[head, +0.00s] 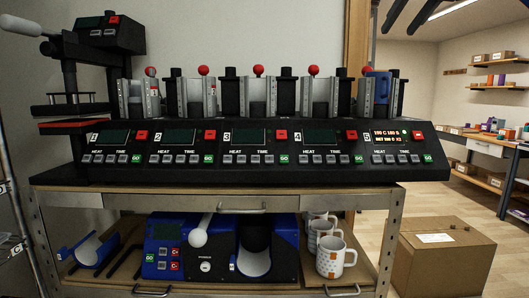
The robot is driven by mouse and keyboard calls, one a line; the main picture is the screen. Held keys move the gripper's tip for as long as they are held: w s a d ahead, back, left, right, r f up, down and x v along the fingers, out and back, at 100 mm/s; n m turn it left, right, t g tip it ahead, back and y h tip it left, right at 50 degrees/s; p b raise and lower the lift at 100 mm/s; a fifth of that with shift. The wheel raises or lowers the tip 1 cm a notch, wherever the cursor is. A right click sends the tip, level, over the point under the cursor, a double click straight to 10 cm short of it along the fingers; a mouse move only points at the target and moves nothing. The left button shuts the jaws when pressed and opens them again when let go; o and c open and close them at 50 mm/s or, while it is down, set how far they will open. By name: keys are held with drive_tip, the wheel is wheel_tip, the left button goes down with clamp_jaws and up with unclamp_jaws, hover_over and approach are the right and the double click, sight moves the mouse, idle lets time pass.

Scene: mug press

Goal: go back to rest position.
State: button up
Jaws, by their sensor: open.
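My gripper (398,31) shows only in part at the top right edge of the head view, as two dark fingers spread apart with nothing between them. It is high up, to the right of the mug press (262,150) and clear of it. The press is a long black unit with several numbered stations and red-knobbed levers. Station 5 at the right has a lit display (389,136) and a blue piece (378,86) in its clamp. The other displays are dark. The rest of my arm is out of view.
The press stands on a metal-framed bench (215,202). Its lower shelf holds a blue mug press machine (165,245) and a few patterned white mugs (336,257). A heat press (105,35) stands at the left. A cardboard box (440,262) sits on the floor at the right.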

drive_tip(key=s+a+f+g, duration=0.2)
drive_tip(key=s+f, duration=0.8)
drive_tip(key=f, duration=1.2)
drive_tip(key=s+a+f+g, duration=0.2)
drive_tip(key=s+f, duration=0.9)
drive_tip(key=f, duration=1)
drive_tip(key=s+a+f+g, duration=0.2)
drive_tip(key=s+f, duration=0.8)
drive_tip(key=f, duration=1.2)
drive_tip(key=shift+s+f+g, duration=0.25)
drive_tip(key=shift+f+g, duration=0.05)
drive_tip(key=shift+g, duration=0.5)
